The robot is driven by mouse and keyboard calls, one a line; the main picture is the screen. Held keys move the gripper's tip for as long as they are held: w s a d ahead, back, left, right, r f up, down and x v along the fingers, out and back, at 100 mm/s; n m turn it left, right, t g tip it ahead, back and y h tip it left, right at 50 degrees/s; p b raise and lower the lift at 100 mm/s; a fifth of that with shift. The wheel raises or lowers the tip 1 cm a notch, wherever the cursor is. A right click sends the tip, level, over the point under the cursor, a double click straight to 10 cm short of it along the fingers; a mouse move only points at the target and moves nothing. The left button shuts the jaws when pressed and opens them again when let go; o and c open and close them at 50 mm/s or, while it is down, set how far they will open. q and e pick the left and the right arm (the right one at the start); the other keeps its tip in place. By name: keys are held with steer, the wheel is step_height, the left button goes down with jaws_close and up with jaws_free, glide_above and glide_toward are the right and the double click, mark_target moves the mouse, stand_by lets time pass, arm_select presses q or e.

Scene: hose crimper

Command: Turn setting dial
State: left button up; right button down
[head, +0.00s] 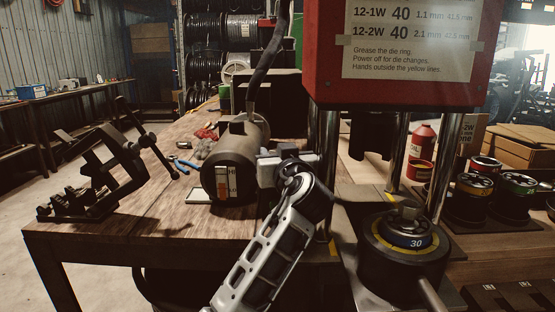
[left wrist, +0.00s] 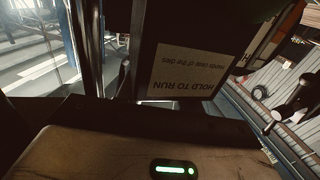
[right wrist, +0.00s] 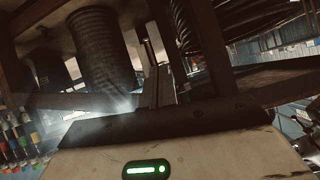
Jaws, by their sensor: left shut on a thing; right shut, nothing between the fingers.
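The red crimper head (head: 400,90) stands on steel posts above a round die marked 30 (head: 405,243). Die sets (head: 472,190) and a red bottle (head: 423,142) stand at right.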

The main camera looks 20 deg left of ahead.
arm_select(q)
steer(key=o, duration=1)
steer(key=shift+c, duration=0.2)
